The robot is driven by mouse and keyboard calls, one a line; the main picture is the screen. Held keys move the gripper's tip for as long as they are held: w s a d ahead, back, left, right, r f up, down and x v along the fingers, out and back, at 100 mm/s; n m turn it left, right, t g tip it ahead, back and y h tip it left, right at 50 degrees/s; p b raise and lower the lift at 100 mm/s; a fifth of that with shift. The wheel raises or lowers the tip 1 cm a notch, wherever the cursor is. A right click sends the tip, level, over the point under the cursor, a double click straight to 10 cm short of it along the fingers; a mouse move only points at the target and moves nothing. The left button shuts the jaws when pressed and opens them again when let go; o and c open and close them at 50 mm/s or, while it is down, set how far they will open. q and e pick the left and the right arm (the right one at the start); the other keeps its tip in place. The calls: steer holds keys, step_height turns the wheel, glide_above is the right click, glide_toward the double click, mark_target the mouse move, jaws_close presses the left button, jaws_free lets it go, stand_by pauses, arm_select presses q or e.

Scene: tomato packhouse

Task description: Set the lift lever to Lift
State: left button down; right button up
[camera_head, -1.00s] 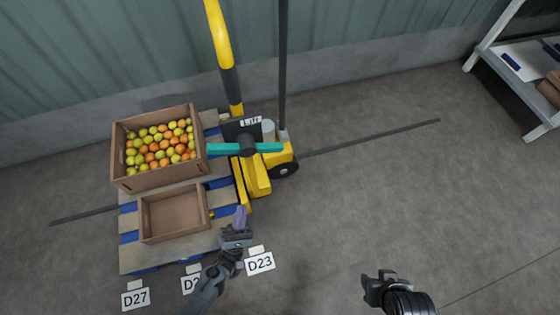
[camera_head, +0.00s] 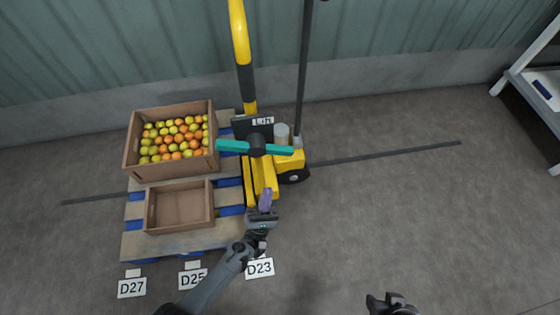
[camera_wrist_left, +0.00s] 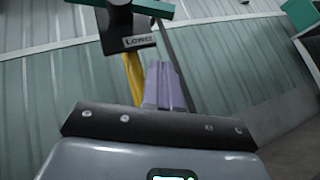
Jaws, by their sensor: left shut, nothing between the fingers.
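The lift lever is a teal bar (camera_head: 272,149) on a black hub (camera_head: 257,145), lying nearly level across the yellow pallet truck (camera_head: 262,180). A small plate on the black panel behind it reads what looks like "Lift" (camera_head: 262,121). In the left wrist view a "Lower" label (camera_wrist_left: 139,41) shows below the hub, with part of the teal bar (camera_wrist_left: 153,9) at the top edge. My left gripper (camera_head: 265,198) has its purple fingers shut and empty, below the lever in the picture and apart from it. My right gripper (camera_head: 388,303) is partly cut off at the bottom edge; its fingers are unclear.
A crate of tomatoes (camera_head: 128,162) and an empty crate (camera_head: 150,212) stand on the pallet (camera_head: 133,243) left of the truck. A yellow curved handle (camera_head: 241,45) and a dark pole (camera_head: 303,70) rise behind. The floor to the right is clear up to a white rack (camera_head: 520,85).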

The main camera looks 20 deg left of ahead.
arm_select(q)
steer(key=s+d+r+b+x, duration=0.1)
steer(key=x, duration=1.1)
steer(key=shift+s+d+r+b, duration=0.25)
steer(key=shift+r+b, duration=0.1)
steer(key=shift+r, duration=0.15)
steer(key=shift+a, duration=0.15)
